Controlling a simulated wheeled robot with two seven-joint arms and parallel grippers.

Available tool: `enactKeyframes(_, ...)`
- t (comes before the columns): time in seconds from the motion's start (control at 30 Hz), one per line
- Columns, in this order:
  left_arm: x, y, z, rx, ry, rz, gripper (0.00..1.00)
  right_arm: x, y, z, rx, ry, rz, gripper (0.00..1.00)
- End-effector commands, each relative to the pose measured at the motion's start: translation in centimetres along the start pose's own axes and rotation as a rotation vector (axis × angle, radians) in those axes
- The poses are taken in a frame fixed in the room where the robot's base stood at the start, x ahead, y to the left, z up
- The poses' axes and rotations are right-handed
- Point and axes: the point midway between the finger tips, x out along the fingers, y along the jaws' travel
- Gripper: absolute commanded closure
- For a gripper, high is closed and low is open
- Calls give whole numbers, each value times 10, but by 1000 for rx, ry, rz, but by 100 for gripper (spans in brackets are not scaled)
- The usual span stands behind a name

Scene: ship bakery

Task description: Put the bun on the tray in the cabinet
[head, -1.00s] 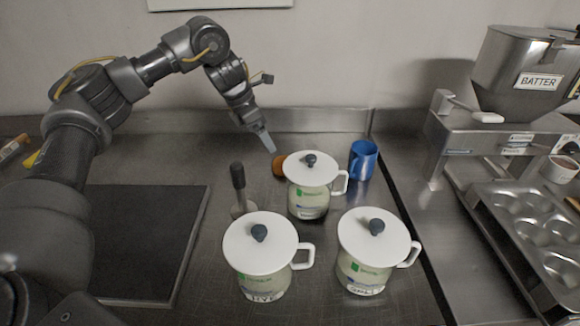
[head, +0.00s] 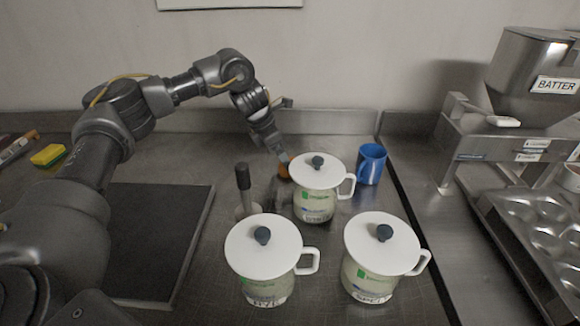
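The bun (head: 285,171) is a small brown-orange shape on the steel counter, partly hidden behind the rear lidded white jar (head: 318,174). My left gripper (head: 281,157) reaches down from the upper left, with its fingertips at the bun. The fingers are small and seen from the side, so I cannot tell whether they are around the bun or only touching it. My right gripper is not in view. No cabinet shows, and I see no tray with the bun.
Two more lidded jars (head: 264,250) (head: 382,245) stand in front. A blue mug (head: 370,165) is right of the rear jar, and a dark-handled tool (head: 243,178) stands left of it. A dark mat (head: 165,235) lies left. A muffin tin (head: 540,235) and batter hopper (head: 535,75) are at right.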

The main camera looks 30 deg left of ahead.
Motion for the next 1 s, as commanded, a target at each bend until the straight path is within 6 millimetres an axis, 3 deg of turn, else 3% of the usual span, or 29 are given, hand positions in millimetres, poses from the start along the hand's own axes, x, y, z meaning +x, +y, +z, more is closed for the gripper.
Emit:
enactKeyframes(0.3, 42, -3, 2, -1, 3, -2, 12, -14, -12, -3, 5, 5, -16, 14)
enactKeyframes(0.63, 49, -2, 2, 0, 1, -1, 13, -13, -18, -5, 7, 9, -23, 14)
enactKeyframes(1.0, 49, -2, 2, 0, 1, -1, 61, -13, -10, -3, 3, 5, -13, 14)
